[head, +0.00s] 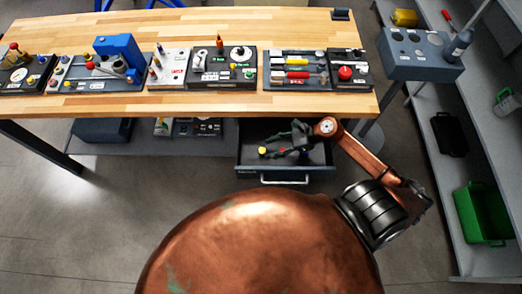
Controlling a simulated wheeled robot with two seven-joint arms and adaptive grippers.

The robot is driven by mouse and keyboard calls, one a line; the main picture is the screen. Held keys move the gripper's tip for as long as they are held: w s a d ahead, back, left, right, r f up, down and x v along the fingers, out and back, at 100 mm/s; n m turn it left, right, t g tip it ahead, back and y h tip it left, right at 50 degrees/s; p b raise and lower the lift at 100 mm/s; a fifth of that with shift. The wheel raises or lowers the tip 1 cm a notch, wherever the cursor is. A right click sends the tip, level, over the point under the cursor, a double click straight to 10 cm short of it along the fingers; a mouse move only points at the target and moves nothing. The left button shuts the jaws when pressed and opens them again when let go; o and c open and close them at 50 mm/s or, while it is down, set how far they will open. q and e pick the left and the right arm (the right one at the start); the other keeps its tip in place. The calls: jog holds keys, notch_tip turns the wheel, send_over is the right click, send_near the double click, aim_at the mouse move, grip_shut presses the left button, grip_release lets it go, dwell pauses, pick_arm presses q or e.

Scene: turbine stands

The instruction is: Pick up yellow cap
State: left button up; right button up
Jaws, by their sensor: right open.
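A small yellow cap (262,150) lies in the open drawer (285,179) under the workbench, toward the drawer's left side. My right gripper (273,146) is in or just above the drawer, its dark fingers spread and pointing left. The yellow cap is just left of the fingertips and appears free of them. I cannot tell how high the fingers are above the drawer floor. A small red piece (282,151) shows between the fingers, and a blue piece (304,155) lies near the gripper's base. My left gripper is not in view.
The wooden workbench (200,22) overhangs the drawer and carries several trays of parts and tools, including a blue device (120,50). A grey stand (415,68) is at the right. Shelves with a green bin (482,213) stand farther right. The floor at left is clear.

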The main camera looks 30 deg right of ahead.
aim_at(262, 150)
jog(key=x, duration=0.4)
jog(key=shift+w+d+f, duration=0.15)
jog(key=shift+w+f, duration=0.15)
jog(key=shift+f, duration=0.05)
jog(key=shift+w+a+f, duration=0.15)
jog(key=shift+a+f, duration=0.2)
jog(key=shift+c, duration=0.6)
jog(key=c, duration=0.8)
